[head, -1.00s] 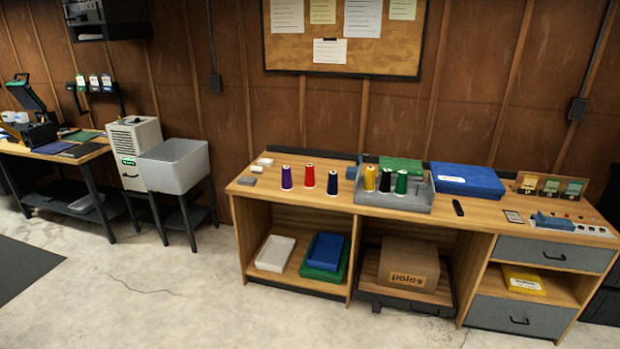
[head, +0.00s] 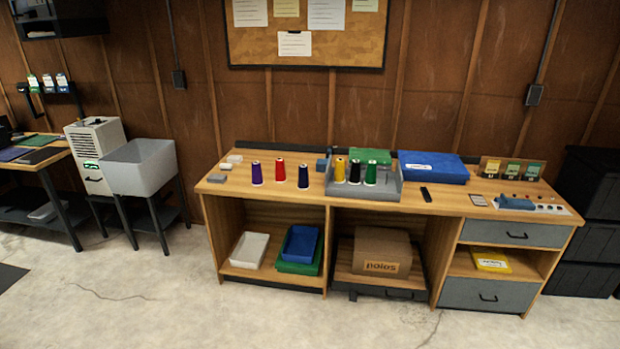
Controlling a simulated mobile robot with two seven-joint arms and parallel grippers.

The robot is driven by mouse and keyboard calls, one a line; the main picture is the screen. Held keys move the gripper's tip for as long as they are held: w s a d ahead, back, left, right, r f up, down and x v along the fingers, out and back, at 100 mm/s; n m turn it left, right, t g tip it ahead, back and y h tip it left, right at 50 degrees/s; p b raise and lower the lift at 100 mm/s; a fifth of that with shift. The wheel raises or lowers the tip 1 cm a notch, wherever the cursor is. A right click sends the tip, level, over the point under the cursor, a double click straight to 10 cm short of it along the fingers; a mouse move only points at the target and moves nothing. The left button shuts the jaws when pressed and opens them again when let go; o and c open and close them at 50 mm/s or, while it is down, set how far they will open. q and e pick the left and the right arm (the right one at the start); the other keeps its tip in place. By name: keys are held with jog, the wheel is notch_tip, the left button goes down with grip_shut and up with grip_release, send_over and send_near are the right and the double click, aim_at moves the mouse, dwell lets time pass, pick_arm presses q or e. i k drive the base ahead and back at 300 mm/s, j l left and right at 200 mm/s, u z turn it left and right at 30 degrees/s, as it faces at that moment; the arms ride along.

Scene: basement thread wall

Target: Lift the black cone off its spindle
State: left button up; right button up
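The black cone (head: 354,172) stands upright in the grey tray (head: 362,192) on the wooden workbench. It is between a yellow cone (head: 339,169) on its left and a green cone (head: 371,173) on its right. The spindle under the black cone is hidden. Neither of my grippers shows in the head view.
Purple (head: 256,173), red (head: 280,171) and navy (head: 303,177) cones stand left of the tray on the workbench (head: 405,206). A blue box (head: 432,167) and a dark handheld object (head: 425,193) are to its right. The concrete floor (head: 200,310) in front is clear.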

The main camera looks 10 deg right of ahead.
aim_at(355, 177)
jog(key=i+l+u, duration=0.1)
jog(key=i+l, duration=0.35)
jog(key=i, duration=0.2)
jog(key=i+l+u, duration=0.1)
jog(key=i+l, duration=0.35)
jog(key=i, duration=0.2)
